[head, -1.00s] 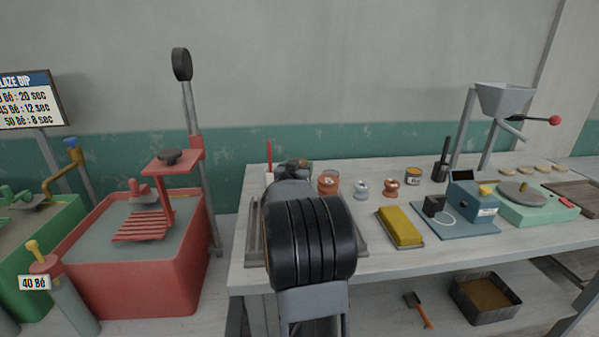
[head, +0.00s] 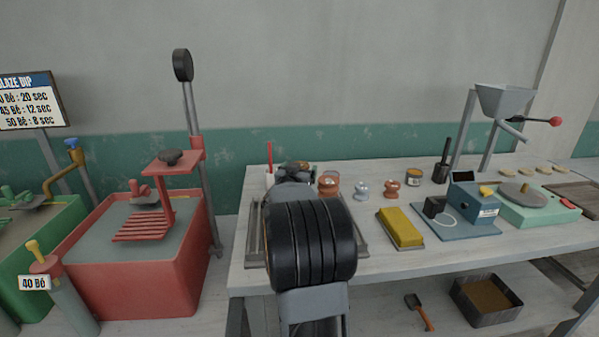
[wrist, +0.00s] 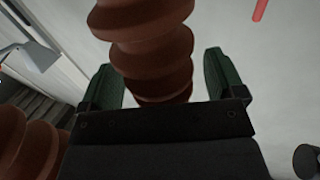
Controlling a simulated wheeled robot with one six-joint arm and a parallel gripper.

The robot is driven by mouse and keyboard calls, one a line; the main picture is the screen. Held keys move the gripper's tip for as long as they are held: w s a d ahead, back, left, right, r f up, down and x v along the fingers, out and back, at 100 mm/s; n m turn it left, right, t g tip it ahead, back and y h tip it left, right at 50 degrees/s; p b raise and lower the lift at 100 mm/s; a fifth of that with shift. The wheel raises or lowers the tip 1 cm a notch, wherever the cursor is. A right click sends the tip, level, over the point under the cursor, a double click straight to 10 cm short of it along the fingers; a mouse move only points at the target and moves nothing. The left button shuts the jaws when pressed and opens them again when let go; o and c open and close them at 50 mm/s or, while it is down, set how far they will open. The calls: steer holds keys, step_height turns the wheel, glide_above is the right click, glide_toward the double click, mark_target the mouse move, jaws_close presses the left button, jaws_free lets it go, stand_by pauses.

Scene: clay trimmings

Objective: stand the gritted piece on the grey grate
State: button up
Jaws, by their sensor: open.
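In the wrist view my gripper (wrist: 160,74) is open, its two green fingers on either side of a brown ridged piece (wrist: 150,40). A gap shows by the right finger. A second brown ridged piece (wrist: 18,145) is at the lower left. In the head view my arm hides most of the gripper. Right of the arm stand a brown piece (head: 332,185), a pale grey piece (head: 361,190) and a reddish-brown piece (head: 391,189). I cannot tell which is gritted. A grey frame (head: 360,249), perhaps the grate, shows partly from under my arm; its middle is hidden.
A yellow block (head: 402,228), a blue device (head: 470,208) and a green turntable unit (head: 535,203) stand on the bench to the right. A red tank (head: 180,255) is on the left. A red upright rod (head: 269,155) rises behind the frame.

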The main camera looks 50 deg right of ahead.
steer(key=v, duration=1.2)
steer(key=w+a+f+n+t+y, duration=0.25)
steer(key=a+n+y, duration=0.35)
steer(key=a, duration=0.5)
steer(key=w+a+f+n+t+y, duration=0.1)
steer(key=a+f+n+y, duration=0.25)
steer(key=a+y, duration=0.6)
steer(key=s+a+f+n+g, duration=0.1)
steer(key=s+a+f+g, duration=0.2)
steer(key=s, duration=0.4)
steer(key=s+a+f+n+g, duration=0.2)
steer(key=s+a+f+g, duration=0.2)
steer(key=s, duration=0.4)
steer(key=shift+a+f+g, duration=0.25)
steer(key=shift+a+g, duration=0.6)
steer(key=shift+a, duration=0.05)
steer(key=shift+r+y, duration=0.1)
steer(key=shift+y, duration=0.15)
step_height(320, 180, up, 10)
steer(key=p, duration=0.9)
steer(key=shift+t, duration=0.3)
